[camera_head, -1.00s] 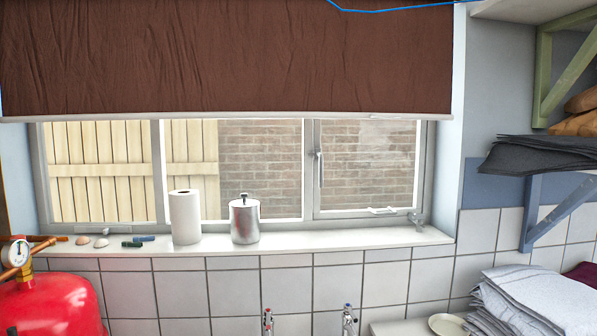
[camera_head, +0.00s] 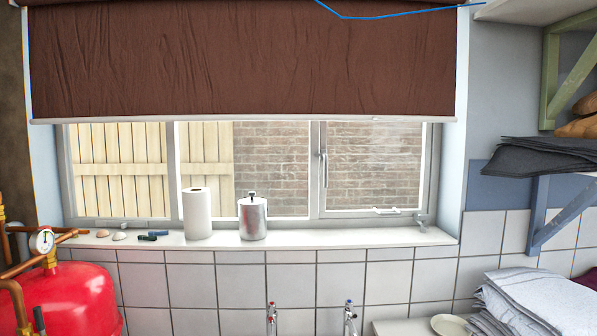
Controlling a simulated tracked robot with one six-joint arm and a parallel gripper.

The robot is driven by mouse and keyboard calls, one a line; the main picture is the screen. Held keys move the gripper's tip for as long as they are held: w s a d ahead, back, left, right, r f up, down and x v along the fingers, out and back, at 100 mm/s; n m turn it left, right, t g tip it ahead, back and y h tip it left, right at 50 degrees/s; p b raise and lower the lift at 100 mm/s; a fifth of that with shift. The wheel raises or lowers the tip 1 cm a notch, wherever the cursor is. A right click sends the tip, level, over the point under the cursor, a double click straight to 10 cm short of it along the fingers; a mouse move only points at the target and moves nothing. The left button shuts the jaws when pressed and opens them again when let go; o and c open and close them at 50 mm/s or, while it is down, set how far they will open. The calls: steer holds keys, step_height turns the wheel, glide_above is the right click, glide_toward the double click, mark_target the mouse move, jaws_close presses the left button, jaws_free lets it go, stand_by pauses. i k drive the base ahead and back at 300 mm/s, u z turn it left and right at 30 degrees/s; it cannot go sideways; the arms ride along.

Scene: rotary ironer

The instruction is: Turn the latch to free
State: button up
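A window latch handle (camera_head: 324,168) stands upright on the frame post between the middle and right panes. A second fitting, a white stay bar (camera_head: 386,211), lies along the bottom of the right pane. The window (camera_head: 314,195) looks closed. I cannot tell which fitting is the task's latch. My gripper is not in view.
On the sill (camera_head: 330,237) stand a paper roll (camera_head: 197,213) and a metal canister (camera_head: 252,217), with small shells and dark pieces to the left. A brown blind (camera_head: 240,62) hangs above. Taps (camera_head: 349,318) are below. A red tank (camera_head: 75,298) is left; folded cloths (camera_head: 530,305) lie right.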

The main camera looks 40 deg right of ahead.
mark_target(323, 154)
steer(key=u, duration=1.3)
steer(key=k, duration=1.15)
steer(key=z, duration=1.9)
